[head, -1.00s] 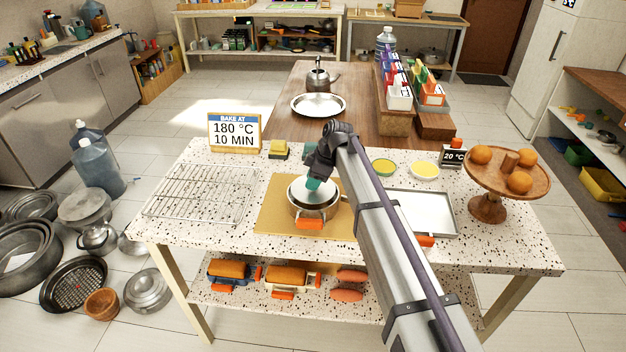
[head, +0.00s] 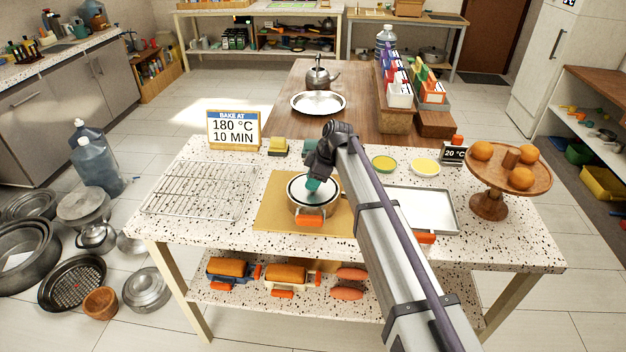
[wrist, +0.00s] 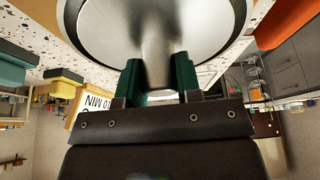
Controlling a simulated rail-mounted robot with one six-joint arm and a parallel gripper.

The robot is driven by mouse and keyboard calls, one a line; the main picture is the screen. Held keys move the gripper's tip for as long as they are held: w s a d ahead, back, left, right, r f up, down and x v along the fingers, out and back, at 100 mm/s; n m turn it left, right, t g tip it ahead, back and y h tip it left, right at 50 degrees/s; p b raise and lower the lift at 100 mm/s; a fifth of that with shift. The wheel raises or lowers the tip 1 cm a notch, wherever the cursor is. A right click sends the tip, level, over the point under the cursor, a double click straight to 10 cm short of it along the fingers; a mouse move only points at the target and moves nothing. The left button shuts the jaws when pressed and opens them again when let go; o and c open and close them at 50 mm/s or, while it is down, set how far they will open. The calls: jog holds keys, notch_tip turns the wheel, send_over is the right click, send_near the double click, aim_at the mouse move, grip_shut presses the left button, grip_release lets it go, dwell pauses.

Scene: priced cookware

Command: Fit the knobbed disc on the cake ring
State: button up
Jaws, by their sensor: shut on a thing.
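The cake ring (head: 312,211) is a round metal ring with an orange block at its front, standing on a tan board (head: 270,213). The silver disc (head: 299,190) is at the ring's mouth, with a dark band between it and the rim. My gripper (head: 314,185) is over the ring, its green fingers shut on the disc's knob. In the wrist view the knob (wrist: 155,50) is between the fingers (wrist: 157,78), with the disc (wrist: 105,25) beyond it. I cannot tell whether the disc is fully seated; my gripper hides its far right part.
A wire rack (head: 200,192) lies left of the board and a metal tray (head: 430,210) lies right. A sign (head: 234,131), a sponge (head: 278,147) and two yellow-filled dishes (head: 384,163) are behind. A wooden stand (head: 488,205) with oranges is at the right.

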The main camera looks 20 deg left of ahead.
aim_at(313, 193)
jog(key=shift+f+b, duration=0.7)
jog(key=shift+f, duration=0.2)
dwell(0.7)
jog(key=shift+f+b, duration=0.6)
jog(key=shift+f, duration=0.15)
dwell(0.8)
jog(key=shift+f+b, duration=1)
jog(key=shift+b, duration=0.15)
jog(key=shift+r, duration=0.1)
jog(key=o, duration=1.7)
jog(key=shift+c, duration=0.2)
